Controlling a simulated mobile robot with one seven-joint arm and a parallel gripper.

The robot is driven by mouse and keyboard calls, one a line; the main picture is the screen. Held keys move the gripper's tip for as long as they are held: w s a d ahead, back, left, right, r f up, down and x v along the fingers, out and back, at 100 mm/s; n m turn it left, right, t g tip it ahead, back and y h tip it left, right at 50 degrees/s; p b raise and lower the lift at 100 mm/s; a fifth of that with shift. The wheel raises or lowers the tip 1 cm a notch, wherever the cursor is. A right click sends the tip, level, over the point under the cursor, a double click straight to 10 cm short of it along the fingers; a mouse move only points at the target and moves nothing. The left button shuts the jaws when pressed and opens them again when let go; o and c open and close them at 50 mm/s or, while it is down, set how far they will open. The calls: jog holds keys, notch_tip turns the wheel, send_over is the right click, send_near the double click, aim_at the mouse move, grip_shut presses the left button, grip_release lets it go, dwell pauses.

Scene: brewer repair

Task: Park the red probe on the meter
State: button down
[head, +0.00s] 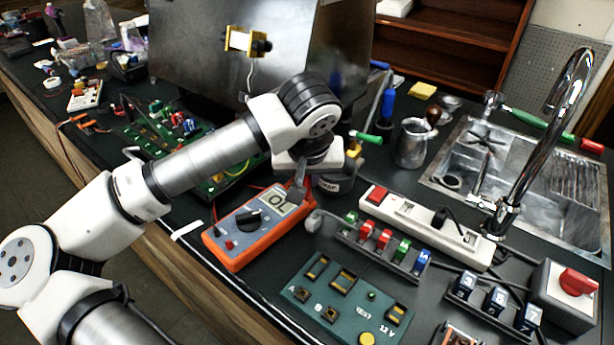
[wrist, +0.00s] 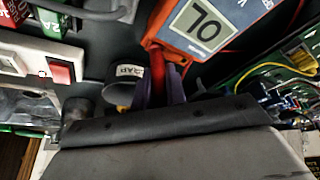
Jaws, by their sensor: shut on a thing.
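The orange multimeter (head: 238,254) lies on the dark bench, its display reading OL. My gripper (head: 297,196) is over the upper right end of the meter, close to the display. In the wrist view my gripper (wrist: 160,92) is shut on the red probe (wrist: 158,68), which stands between the fingers against the meter's orange edge (wrist: 163,36). I cannot tell whether the probe touches the meter or is seated there. The fingers and wrist hide most of the probe in the head view.
The scrap cup (wrist: 121,72) stands close beside my gripper. A white power strip (head: 425,228), a rack of coloured parts (head: 385,244) and a green test board (head: 345,302) lie to the right. A green circuit board (head: 215,181) lies behind my arm. A sink (head: 465,180) is at right.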

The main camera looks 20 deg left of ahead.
jog(key=c, duration=1.3)
grip_release()
jog(key=shift+c, duration=0.2)
jog(key=b+v, duration=0.1)
jog(key=v, duration=1.3)
jog(key=shift+b, duration=0.4)
jog(key=shift+a, duration=0.1)
